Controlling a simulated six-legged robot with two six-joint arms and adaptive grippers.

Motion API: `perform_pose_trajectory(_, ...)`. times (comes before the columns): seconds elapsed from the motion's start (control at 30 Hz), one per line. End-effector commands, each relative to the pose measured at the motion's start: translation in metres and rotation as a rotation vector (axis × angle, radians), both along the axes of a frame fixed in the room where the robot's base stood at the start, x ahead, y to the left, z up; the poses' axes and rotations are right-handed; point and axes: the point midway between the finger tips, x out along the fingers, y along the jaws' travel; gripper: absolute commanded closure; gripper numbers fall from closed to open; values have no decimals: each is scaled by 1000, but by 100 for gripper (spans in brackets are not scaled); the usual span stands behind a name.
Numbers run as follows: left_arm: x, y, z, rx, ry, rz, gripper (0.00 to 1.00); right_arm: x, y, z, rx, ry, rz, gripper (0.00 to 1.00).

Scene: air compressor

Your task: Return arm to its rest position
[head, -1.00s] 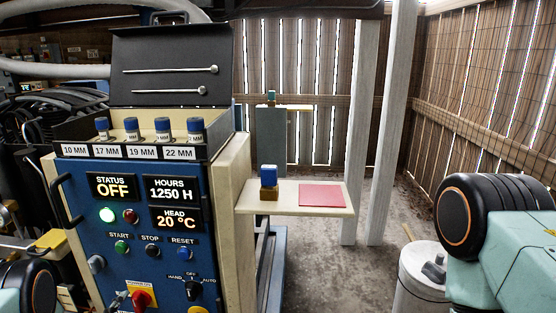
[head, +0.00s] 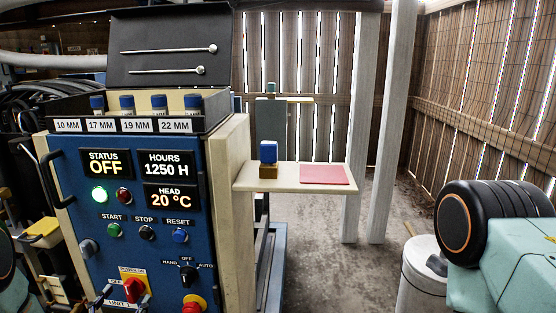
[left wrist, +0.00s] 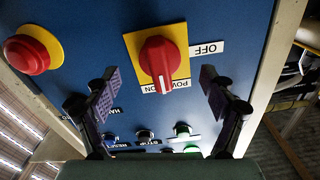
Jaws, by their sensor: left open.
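The blue compressor panel (head: 70,225) fills the left of the head view. Its status display (head: 104,164) reads OFF, with a green lamp lit below. The red power knob (head: 133,289) on its yellow plate is low on the panel. In the left wrist view the knob (left wrist: 158,62) has its white mark toward the POWER ON label. My left gripper (left wrist: 160,88) is open, its fingers on either side of the knob and holding nothing. Its fingertips (head: 127,297) also show low in the head view. My right arm (head: 500,240) is at the right; its gripper is out of view.
A red emergency button (head: 193,306) is right of the knob; it also shows in the wrist view (left wrist: 30,54). A side shelf (head: 255,182) holds a blue-topped block (head: 268,158) and red mat (head: 325,174). A white bin (head: 420,275) stands at right. Floor between is clear.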

Motion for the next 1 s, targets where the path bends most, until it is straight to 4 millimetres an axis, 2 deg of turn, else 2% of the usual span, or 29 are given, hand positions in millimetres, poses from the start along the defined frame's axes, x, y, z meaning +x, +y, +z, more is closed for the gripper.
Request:
perform_pose_trajectory(0.1, 0, 0, -2, -81, 5, 0, 17, 0, 0, -9, 0, 0, 0, 41)
perform_pose_trajectory(0.3, 0, 1, 0, -155, 11, 0, 17, 0, 0, -14, 0, 0, 0, 41)
perform_pose_trajectory(1.0, -2, -2, -5, -178, 27, 2, 17, 1, 0, -16, 3, -5, -14, 41)
